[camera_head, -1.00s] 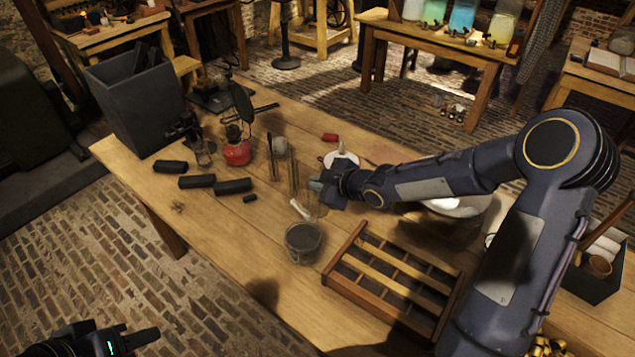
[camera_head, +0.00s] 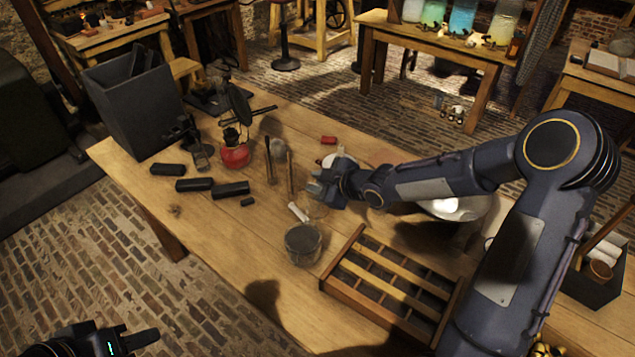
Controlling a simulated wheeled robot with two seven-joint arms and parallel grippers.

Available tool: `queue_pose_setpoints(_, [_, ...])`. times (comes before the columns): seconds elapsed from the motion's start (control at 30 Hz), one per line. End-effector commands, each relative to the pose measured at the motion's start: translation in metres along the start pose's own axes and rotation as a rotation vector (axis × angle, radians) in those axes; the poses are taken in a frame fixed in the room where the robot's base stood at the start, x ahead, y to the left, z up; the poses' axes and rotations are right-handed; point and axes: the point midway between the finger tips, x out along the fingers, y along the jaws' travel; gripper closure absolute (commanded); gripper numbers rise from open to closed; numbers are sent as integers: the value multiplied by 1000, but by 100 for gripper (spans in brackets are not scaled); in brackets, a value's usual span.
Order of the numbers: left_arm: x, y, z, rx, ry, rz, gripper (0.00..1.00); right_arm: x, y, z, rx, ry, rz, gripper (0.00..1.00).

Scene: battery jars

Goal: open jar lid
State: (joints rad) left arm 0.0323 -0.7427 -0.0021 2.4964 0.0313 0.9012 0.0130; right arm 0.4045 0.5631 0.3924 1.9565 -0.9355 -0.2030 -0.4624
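A glass jar (camera_head: 303,245) with a dark round top stands on the wooden table, left of the slatted wooden rack. I cannot tell whether the dark top is a lid or its contents. My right gripper (camera_head: 318,192) is above the table, just behind the jar and apart from it. A faint clear glass shape (camera_head: 317,211) shows under the gripper, beside a small white cylinder (camera_head: 298,212). Whether the gripper's fingers touch anything is too small to tell. My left gripper (camera_head: 148,340) is low at the bottom left, off the table, and its fingers are not clear.
The wooden rack (camera_head: 345,289) lies right of the jar. Two upright rods (camera_head: 290,173), a red burner bottle (camera_head: 234,154) and several black blocks (camera_head: 231,189) stand or lie to the left. A dark bin (camera_head: 130,105) is at the far left. The table's front left is clear.

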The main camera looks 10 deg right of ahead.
Motion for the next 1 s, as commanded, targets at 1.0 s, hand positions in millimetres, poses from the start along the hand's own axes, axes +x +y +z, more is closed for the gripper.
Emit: queue_pose_setpoints(1.0, [-27,12,-14,0,0,0,64,-80,-1,0,0,-1,-1,73])
